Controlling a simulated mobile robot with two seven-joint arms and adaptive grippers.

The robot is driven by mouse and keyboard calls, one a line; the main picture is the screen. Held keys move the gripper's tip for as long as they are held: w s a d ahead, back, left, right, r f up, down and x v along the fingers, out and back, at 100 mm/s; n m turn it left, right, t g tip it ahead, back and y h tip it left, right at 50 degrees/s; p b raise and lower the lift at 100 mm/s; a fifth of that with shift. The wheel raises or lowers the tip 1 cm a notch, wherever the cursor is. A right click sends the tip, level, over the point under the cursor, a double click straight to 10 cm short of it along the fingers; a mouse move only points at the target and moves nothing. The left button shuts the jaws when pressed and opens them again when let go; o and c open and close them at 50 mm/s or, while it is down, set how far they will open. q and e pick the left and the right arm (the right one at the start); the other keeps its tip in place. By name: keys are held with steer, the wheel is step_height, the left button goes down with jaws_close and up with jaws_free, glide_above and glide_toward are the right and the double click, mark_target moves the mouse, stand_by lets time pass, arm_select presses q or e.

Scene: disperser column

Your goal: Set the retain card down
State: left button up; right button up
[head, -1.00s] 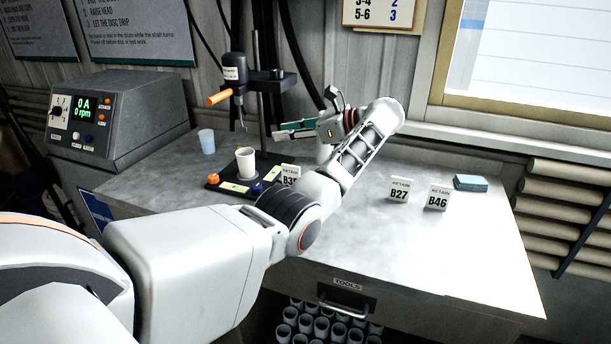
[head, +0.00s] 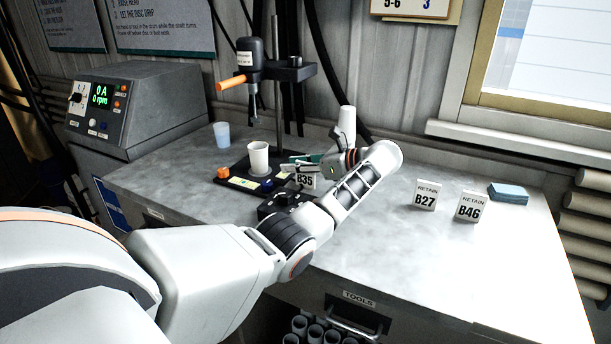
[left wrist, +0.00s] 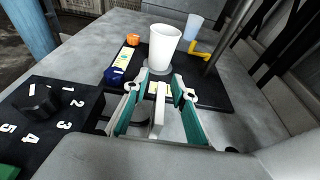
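The retain card B35 (head: 307,180) is a small white folded card just in front of the black stand base, with my left gripper (head: 302,164) down at it. In the left wrist view the card (left wrist: 157,112) shows nearly edge-on between the teal fingers of the gripper (left wrist: 161,80). The fingers are spread, with a gap on each side of the card. Its foot is hard to see, so I cannot tell exactly how it rests. Two more retain cards, B27 (head: 425,195) and B46 (head: 471,207), stand upright on the right of the bench. My right gripper is not in view.
A white cup (head: 258,158) stands on the black base (head: 238,182) under the disperser head (head: 250,58). A black dial box (left wrist: 50,120) is close beside the gripper. A translucent cup (head: 221,132) and blue stack (head: 508,191) are further off. The bench's middle right is clear.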

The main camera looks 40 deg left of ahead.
arm_select(q)
steer(key=shift+s+a+f, duration=0.15)
steer(key=shift+a, duration=0.45)
jaws_close()
step_height(320, 180, up, 10)
steer(key=p, duration=0.1)
